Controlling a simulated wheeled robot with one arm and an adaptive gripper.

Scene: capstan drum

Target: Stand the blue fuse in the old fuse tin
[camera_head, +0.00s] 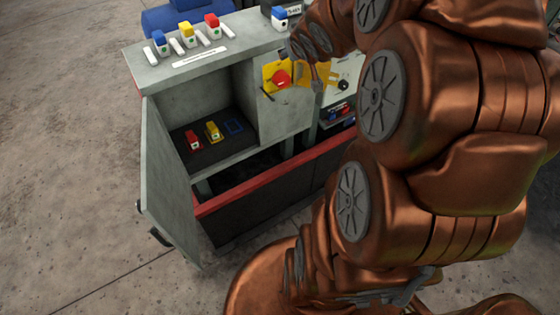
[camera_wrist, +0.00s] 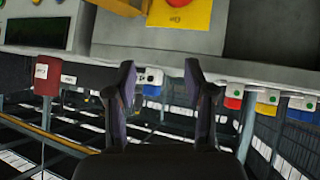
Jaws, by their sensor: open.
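A blue-topped white fuse (camera_head: 281,17) stands on the grey cabinet top at the back right, just left of my arm. A dark box with a pale label (camera_head: 294,9) behind it may be the old fuse tin; my arm partly hides it, and I cannot see inside. Another blue fuse (camera_head: 160,42) stands in a row with a yellow fuse (camera_head: 187,35) and a red fuse (camera_head: 212,27). My gripper (camera_wrist: 162,78) is open in the wrist view. A small white piece shows beyond the gap between its fingers; I cannot tell if it is a fuse.
The cabinet door (camera_head: 170,185) hangs open at the left. Inside, a red fuse (camera_head: 193,140) and a yellow fuse (camera_head: 213,131) lie on a dark shelf beside an empty blue outline (camera_head: 233,127). A red knob (camera_head: 281,78) on a yellow plate projects from the front.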

